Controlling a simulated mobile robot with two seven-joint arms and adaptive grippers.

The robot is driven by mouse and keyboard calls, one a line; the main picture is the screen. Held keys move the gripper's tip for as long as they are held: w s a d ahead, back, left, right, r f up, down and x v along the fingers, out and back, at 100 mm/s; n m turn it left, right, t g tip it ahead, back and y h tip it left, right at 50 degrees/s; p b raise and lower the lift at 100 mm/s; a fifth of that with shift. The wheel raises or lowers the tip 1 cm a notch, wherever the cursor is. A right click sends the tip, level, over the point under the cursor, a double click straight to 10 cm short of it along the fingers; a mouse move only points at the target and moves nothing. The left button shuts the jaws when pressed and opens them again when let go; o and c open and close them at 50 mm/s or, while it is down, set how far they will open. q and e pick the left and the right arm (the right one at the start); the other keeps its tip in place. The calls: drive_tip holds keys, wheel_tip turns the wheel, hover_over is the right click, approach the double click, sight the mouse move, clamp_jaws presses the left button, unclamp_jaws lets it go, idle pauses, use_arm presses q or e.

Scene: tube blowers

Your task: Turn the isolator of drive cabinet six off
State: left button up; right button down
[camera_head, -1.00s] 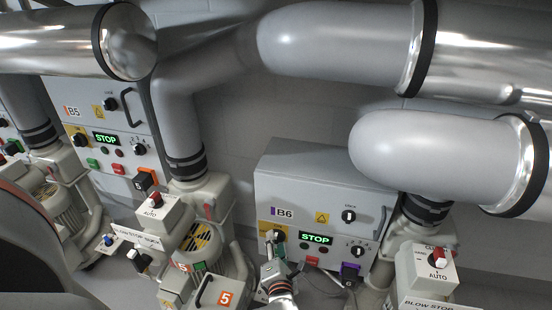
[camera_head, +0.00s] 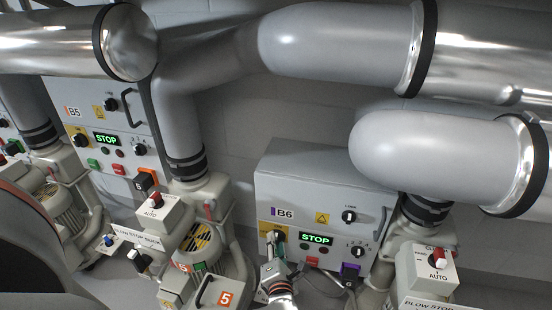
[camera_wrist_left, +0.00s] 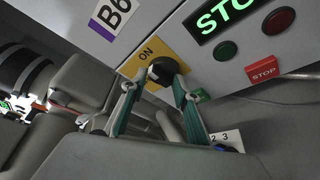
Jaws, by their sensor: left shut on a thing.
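Drive cabinet B6 (camera_head: 335,192) is a grey box with a purple-marked label and a lit green STOP display (camera_head: 316,239). Its isolator is a black rotary knob (camera_head: 278,236) on a yellow plate at the lower left of the front. The left wrist view shows the knob (camera_wrist_left: 163,70) and the yellow plate (camera_wrist_left: 144,57) with the word ON. My left gripper (camera_wrist_left: 156,82), with green-edged fingers, is shut on the knob, one finger on each side; it also shows in the head view (camera_head: 276,250). The fingers partly hide the knob, so its exact angle is unclear. My right gripper is not in view.
A red stop button (camera_wrist_left: 262,70) and a green button (camera_wrist_left: 201,96) sit close to the gripper. A black handle (camera_head: 382,222) stands out on the cabinet's right. Large pipes (camera_head: 340,40) hang above. Blower 5 (camera_head: 225,298) stands close on the left.

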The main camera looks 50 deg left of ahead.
use_arm(q)
drive_tip(key=shift+w+a+r, duration=0.1)
drive_tip(key=shift+a+r, duration=0.1)
drive_tip(key=shift+a, duration=0.1)
drive_tip(key=o, duration=1.1)
drive_tip(key=shift+c, duration=0.2)
drive_tip(key=shift+d+f, duration=0.1)
